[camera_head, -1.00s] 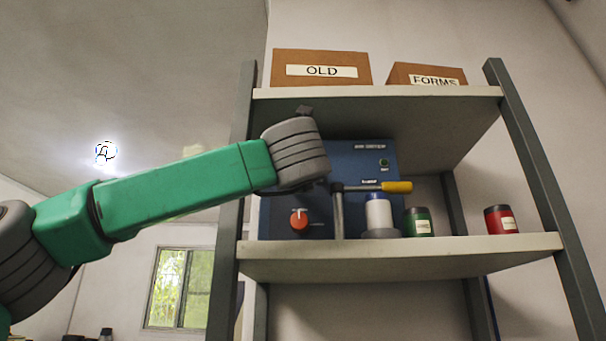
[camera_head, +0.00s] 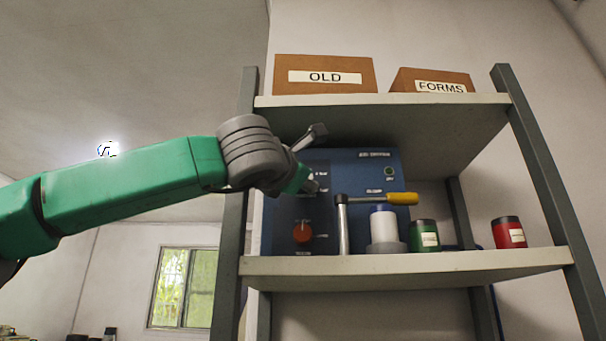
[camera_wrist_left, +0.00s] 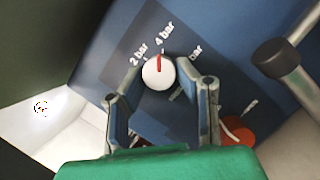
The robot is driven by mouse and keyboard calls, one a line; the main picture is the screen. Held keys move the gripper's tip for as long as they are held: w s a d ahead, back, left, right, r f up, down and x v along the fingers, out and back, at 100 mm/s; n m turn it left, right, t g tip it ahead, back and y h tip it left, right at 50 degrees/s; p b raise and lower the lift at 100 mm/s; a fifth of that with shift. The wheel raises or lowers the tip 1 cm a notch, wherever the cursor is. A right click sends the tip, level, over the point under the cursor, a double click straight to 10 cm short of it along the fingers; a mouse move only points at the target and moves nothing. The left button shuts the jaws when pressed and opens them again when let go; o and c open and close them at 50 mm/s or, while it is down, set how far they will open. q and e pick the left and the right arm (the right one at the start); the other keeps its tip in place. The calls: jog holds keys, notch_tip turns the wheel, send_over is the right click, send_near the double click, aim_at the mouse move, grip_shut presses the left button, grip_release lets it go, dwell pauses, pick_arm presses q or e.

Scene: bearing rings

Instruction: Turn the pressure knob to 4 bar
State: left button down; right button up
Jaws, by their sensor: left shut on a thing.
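The pressure knob (camera_wrist_left: 158,73) is a round white cap with a red pointer line in the left wrist view. It sits on a dark scale plate marked 2 bar, 4 bar and a third bar mark that is partly covered. The red line points at the 4 bar mark. My left gripper (camera_wrist_left: 160,75) is shut on the knob, with one finger on each side. In the head view my left gripper (camera_head: 311,184) is at the upper left of the blue panel (camera_head: 350,175) and mostly hides the knob. My right gripper is not in view.
A red-orange knob (camera_head: 302,232) is lower on the panel. A grey post with a yellow-handled lever (camera_head: 402,198) and a white cylinder (camera_head: 383,226) stand in front. Green (camera_head: 424,237) and red (camera_head: 508,233) cans stand right on the shelf (camera_head: 400,262). Another shelf board (camera_head: 380,100) is above.

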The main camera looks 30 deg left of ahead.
pick_arm(q)
jog(key=shift+r+m+h+p, duration=0.1)
jog(key=shift+m+h+p, duration=0.35)
jog(key=shift+m, duration=0.35)
jog(key=c, duration=1.2)
grip_release()
jog(key=shift+d, duration=0.1)
jog(key=shift+v, duration=5.95)
jog(key=shift+w, duration=0.1)
